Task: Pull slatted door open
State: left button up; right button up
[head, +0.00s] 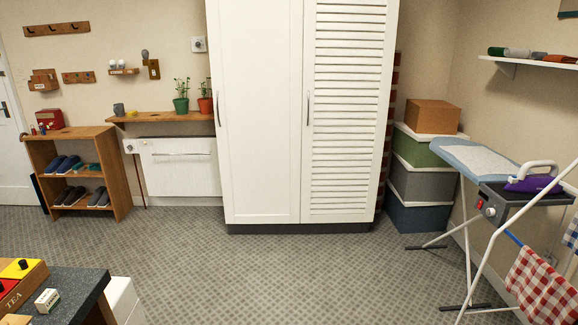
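The slatted door (347,120) is the white right-hand door of a tall wardrobe in the middle of the head view. It looks shut, flush with the plain left door (260,120). A thin upright handle (308,108) sits on the slatted door's left edge. A similar handle (218,107) sits on the plain door's left edge. The wardrobe stands across the open floor, well away from me. Neither of my grippers shows in this view.
An ironing board (470,152) with a purple iron (533,184) stands at the right, near stacked boxes (424,187). A dark counter (75,292) fills the lower left corner. A shoe rack (112,170) stands at the left wall. The carpet (280,275) before the wardrobe is clear.

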aim_at(349, 46)
jog(key=i, duration=1.65)
